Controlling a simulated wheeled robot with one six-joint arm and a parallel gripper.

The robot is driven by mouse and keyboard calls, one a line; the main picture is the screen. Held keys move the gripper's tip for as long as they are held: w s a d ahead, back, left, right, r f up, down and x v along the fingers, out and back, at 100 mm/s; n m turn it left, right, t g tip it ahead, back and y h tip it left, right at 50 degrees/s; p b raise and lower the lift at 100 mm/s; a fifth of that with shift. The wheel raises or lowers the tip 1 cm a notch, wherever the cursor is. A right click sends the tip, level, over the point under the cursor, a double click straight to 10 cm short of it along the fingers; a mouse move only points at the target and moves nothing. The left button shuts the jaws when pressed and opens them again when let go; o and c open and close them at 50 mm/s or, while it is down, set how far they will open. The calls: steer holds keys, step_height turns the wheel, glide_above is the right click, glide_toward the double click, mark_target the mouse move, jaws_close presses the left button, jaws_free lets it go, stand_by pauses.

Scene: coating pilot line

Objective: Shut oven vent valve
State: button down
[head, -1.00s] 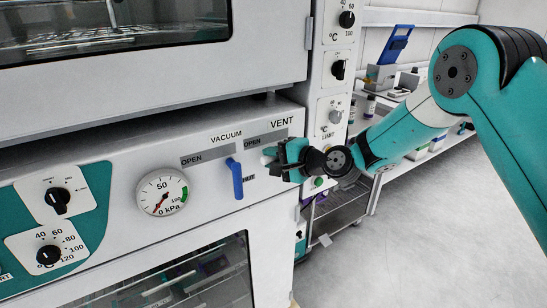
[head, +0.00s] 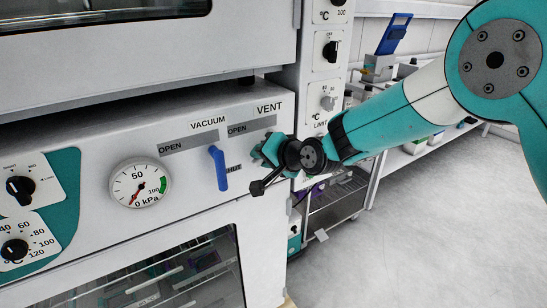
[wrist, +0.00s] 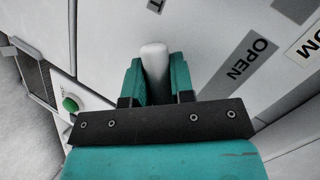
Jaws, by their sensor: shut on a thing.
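The vent valve's pale handle (wrist: 155,60) sits between the two teal fingers of my gripper (wrist: 157,75) in the wrist view, and the gripper is shut on it. In the head view my gripper (head: 264,150) is at the oven front just below the VENT label (head: 269,107), and it hides the valve. The handle's exact angle cannot be told there. A grey OPEN plate (head: 250,127) lies above and left of the gripper. A partly hidden SHUT label (head: 234,168) lies lower left.
The blue vacuum lever (head: 219,168) hangs downward close left of my gripper. A pressure gauge (head: 140,185) is farther left. A wire cart (head: 336,205) and a shelf with equipment stand right of the oven. The floor (head: 440,230) at right is clear.

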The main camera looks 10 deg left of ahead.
steer(key=n+b, duration=0.1)
steer(key=f+n+t+h+b, duration=0.1)
steer(key=shift+w+d+f+b, duration=0.2)
steer(key=shift+w+d+b, duration=0.1)
steer(key=shift+d, duration=0.05)
steer(key=shift+w+d+f+n+t+h+b, duration=0.15)
steer(key=shift+w+d+n+t+h+b, duration=0.35)
steer(key=shift+n+b, duration=0.6)
steer(key=shift+w+d+f+n+t+h+b, duration=0.15)
steer(key=shift+w+d+n+t+h+b, duration=0.35)
steer(key=shift+b, duration=1)
steer(key=shift+w+d+f+n+t+h+b, duration=0.15)
steer(key=shift+w+d+n+t+h+b, duration=0.1)
steer(key=shift+n+t+h+b, duration=0.8)
steer(key=shift+d+r+g+y+b, duration=0.1)
steer(key=shift+g+y+b, duration=0.2)
steer(key=shift+g+y, duration=0.05)
steer(key=c, duration=1)
jaws_free()
steer(key=shift+s, duration=0.1)
steer(key=b+v, duration=0.3)
steer(key=v, duration=1.4)
